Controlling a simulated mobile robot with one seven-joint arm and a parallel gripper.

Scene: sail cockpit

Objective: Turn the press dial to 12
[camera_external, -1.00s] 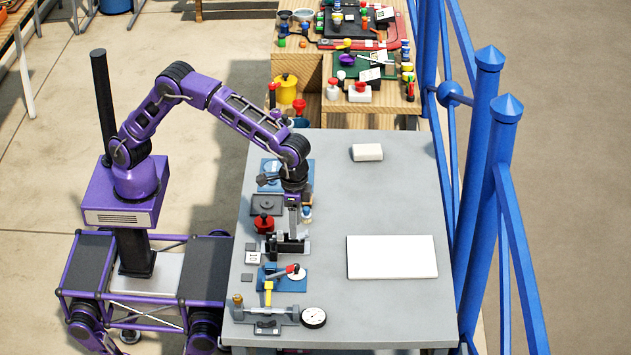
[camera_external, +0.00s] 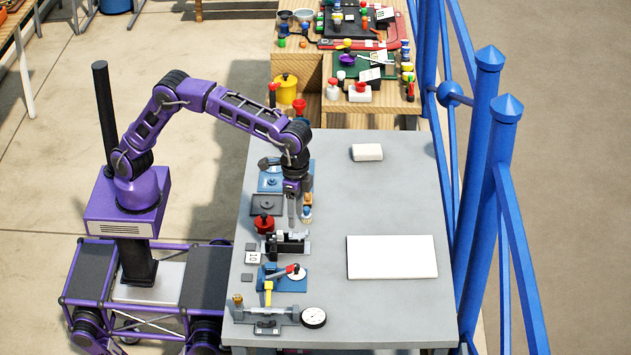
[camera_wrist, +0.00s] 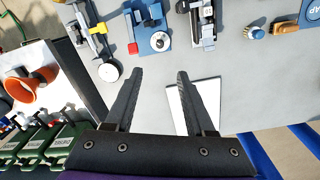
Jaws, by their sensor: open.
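My gripper (camera_external: 292,222) is open and empty above the table, near the black-and-grey device (camera_external: 285,244). Its two fingers stand apart in the wrist view (camera_wrist: 158,76). A blue-based device (camera_external: 290,284) with a red knob (camera_external: 293,269) and a pale round disc (camera_external: 299,274) stands in front of it. These also show in the wrist view, as a blue base (camera_wrist: 151,14) and a disc (camera_wrist: 160,41). A white-faced round gauge (camera_external: 313,317) sits on the grey fixture at the front. Which is the press dial, and any reading, I cannot tell.
A small plate marked 10 (camera_external: 253,258) lies at the left. A red-topped pot (camera_external: 264,223) and dark plate (camera_external: 266,205) stand behind it. A white board (camera_external: 392,257) and white block (camera_external: 367,152) lie to the right, with bare table between. Blue railings line the right side.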

